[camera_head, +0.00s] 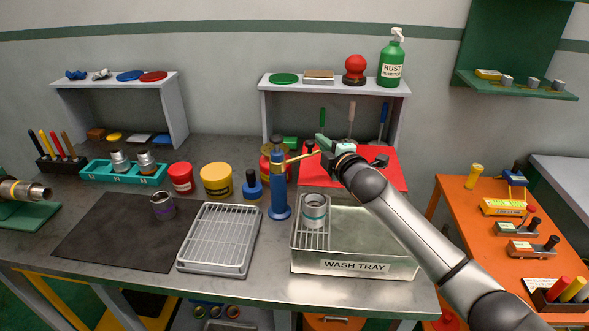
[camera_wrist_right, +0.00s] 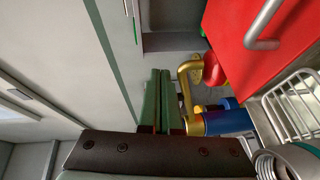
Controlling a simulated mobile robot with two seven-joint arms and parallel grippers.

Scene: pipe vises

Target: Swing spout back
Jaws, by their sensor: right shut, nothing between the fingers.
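A brass spout (camera_head: 300,157) sticks out from the top of a blue post (camera_head: 279,190) and points right, toward the back of the wash tray. My right gripper (camera_head: 321,140) is above the rear of the wash tray, close to the spout's outer end. In the right wrist view its green fingers (camera_wrist_right: 165,100) are shut together with nothing between them. The bent brass spout (camera_wrist_right: 186,85) lies right beside them; I cannot tell whether they touch. The blue post (camera_wrist_right: 228,122) also shows there. My left gripper is not in view.
The wash tray (camera_head: 355,267) holds a metal ring-shaped fitting (camera_head: 314,210) on a wire rack. Left of the post stand a blue-and-black bottle (camera_head: 252,186), a yellow tub (camera_head: 216,181) and a drying rack (camera_head: 218,240).

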